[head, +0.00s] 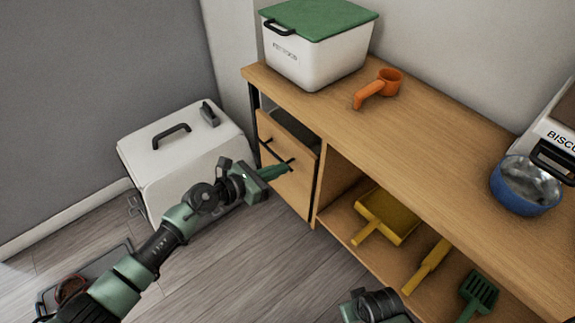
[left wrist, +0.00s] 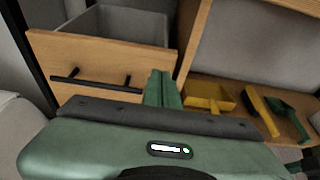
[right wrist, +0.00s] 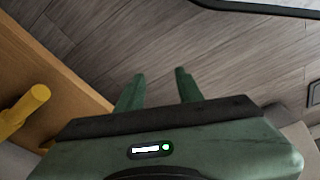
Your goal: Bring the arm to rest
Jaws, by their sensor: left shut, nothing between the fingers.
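My left gripper (head: 275,172) is shut and empty in the head view. It is in front of the wooden drawer (head: 285,185), close to its dark bar handle; I cannot tell if they touch. The left wrist view shows its fingers (left wrist: 162,88) together, to the right of the handle (left wrist: 90,80), with the drawer (left wrist: 110,62) pulled open and its grey inside visible. My right gripper shows only in part at the bottom of the head view. In the right wrist view its two fingers (right wrist: 158,88) are apart, with only floor between them.
The wooden cabinet top holds a white bin with a green lid (head: 318,45), an orange scoop (head: 380,88) and a blue bowl (head: 525,186). A yellow dustpan (head: 385,216) and green slotted tool (head: 479,293) lie on the shelf. A white case (head: 185,155) stands left on the floor.

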